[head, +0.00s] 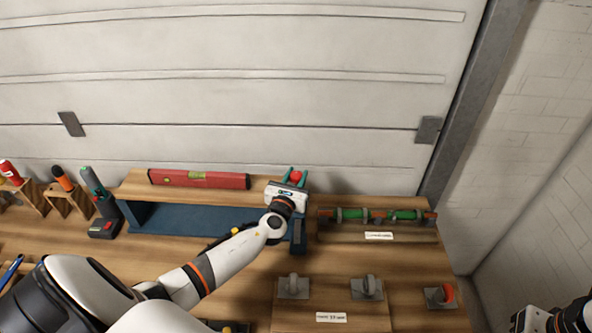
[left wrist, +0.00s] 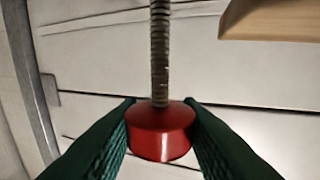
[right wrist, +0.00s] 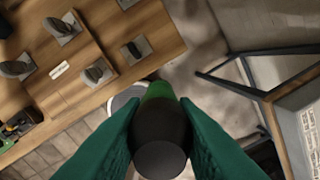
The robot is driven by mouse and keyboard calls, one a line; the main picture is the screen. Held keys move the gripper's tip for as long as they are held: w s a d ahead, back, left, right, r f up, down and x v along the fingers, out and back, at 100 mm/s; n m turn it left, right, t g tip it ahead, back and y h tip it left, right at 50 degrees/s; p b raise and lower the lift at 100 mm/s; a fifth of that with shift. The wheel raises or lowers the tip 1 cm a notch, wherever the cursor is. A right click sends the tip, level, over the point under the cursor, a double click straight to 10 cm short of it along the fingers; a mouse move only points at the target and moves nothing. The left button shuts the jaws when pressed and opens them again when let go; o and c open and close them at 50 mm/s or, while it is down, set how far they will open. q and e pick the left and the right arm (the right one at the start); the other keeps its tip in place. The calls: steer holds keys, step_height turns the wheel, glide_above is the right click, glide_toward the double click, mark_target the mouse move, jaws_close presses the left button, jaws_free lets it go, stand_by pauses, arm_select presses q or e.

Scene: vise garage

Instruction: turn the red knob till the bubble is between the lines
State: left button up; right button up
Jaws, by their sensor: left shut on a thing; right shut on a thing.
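The red knob (left wrist: 160,134) sits on a threaded rod (left wrist: 160,50). My left gripper (head: 293,174) is shut on the knob, one green finger on each side of it. In the head view the knob (head: 296,177) shows at the right end of the wooden beam (head: 262,187). A red spirit level (head: 215,180) lies on this beam. Its yellow-green vial (head: 197,175) shows, but the bubble and lines are too small to tell. My right gripper (right wrist: 160,108) is shut on a green-and-black cylinder (right wrist: 160,135), away from the level.
A rack of green cylinders (head: 405,215) stands right of the knob. A blue steel base (head: 180,219) lies under the beam. Tool holders (head: 68,200) stand at left.

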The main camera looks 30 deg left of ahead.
arm_select(q)
steer(key=shift+r+y, duration=0.1)
steer(key=shift+y, duration=0.2)
arm_select(e)
steer(key=shift+r, duration=0.25)
arm_select(q)
steer(key=o, duration=0.7)
steer(key=shift+o, duration=1.4)
steer(key=shift+w, duration=0.15)
arm_select(e)
steer(key=shift+w, duration=0.1)
steer(key=shift+f+b, duration=0.55)
steer(key=shift+f, duration=0.15)
arm_select(q)
steer(key=v, duration=1.2)
steer(key=shift+r, duration=0.1)
